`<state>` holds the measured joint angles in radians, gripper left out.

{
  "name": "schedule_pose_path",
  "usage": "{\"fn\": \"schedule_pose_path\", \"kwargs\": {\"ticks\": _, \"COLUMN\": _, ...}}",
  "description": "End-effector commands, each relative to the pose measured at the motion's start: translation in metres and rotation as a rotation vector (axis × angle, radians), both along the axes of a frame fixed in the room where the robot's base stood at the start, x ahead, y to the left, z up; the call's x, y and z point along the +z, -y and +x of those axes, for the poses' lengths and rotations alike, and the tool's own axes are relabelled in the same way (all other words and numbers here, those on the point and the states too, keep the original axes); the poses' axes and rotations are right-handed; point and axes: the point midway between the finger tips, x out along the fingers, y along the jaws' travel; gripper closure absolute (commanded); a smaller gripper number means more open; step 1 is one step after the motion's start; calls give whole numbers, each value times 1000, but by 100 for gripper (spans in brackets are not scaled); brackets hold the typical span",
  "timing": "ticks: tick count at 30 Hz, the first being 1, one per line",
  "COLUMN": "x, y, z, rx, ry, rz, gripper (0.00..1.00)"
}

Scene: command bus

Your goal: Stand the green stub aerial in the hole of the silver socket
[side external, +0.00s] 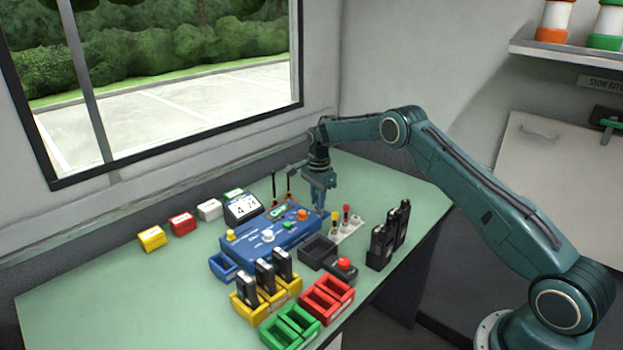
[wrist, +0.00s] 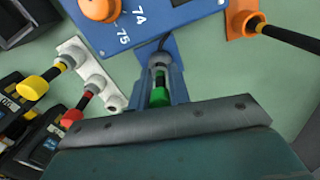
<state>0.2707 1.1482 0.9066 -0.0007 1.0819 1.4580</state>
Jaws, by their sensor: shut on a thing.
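My gripper (wrist: 161,88) is shut on the green stub aerial (wrist: 159,97); the green part shows between the two blue fingers. The silver socket (wrist: 160,60) shows just beyond the fingertips, on a blue base beside the blue control box. The aerial's lower end is hidden, and I cannot tell whether it is in the socket's hole or above it. In the side view my gripper (side external: 320,205) points down at the right end of the blue box; the aerial and socket are too small to make out there.
A white strip (wrist: 92,75) holds a yellow-topped (wrist: 32,88) and a red-topped aerial (wrist: 70,117); its end hole is empty. An orange-based black whip aerial (wrist: 285,37) stands right. Black radios (side external: 388,240) and coloured bins (side external: 327,297) stand nearer.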

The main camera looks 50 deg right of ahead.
Motion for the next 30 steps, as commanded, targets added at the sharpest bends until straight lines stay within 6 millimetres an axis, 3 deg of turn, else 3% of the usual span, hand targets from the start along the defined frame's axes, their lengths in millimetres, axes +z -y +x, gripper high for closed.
{"fn": "schedule_pose_path", "kwargs": {"ticks": 5, "x": 0, "y": 0, "z": 0, "rx": 0, "ry": 0, "rz": 0, "gripper": 100}}
{"fn": "schedule_pose_path", "kwargs": {"ticks": 6, "x": 0, "y": 0, "z": 0, "rx": 0, "ry": 0, "rz": 0, "gripper": 80}}
{"fn": "schedule_pose_path", "kwargs": {"ticks": 10, "x": 0, "y": 0, "z": 0, "rx": 0, "ry": 0, "rz": 0, "gripper": 56}}
{"fn": "schedule_pose_path", "kwargs": {"ticks": 16, "x": 0, "y": 0, "z": 0, "rx": 0, "ry": 0, "rz": 0, "gripper": 56}}
{"fn": "schedule_pose_path", "kwargs": {"ticks": 18, "x": 0, "y": 0, "z": 0, "rx": 0, "ry": 0, "rz": 0, "gripper": 42}}
{"fn": "schedule_pose_path", "kwargs": {"ticks": 19, "x": 0, "y": 0, "z": 0, "rx": 0, "ry": 0, "rz": 0, "gripper": 42}}
{"fn": "schedule_pose_path", "kwargs": {"ticks": 30, "x": 2, "y": 0, "z": 0, "rx": 0, "ry": 1, "rz": 0, "gripper": 42}}
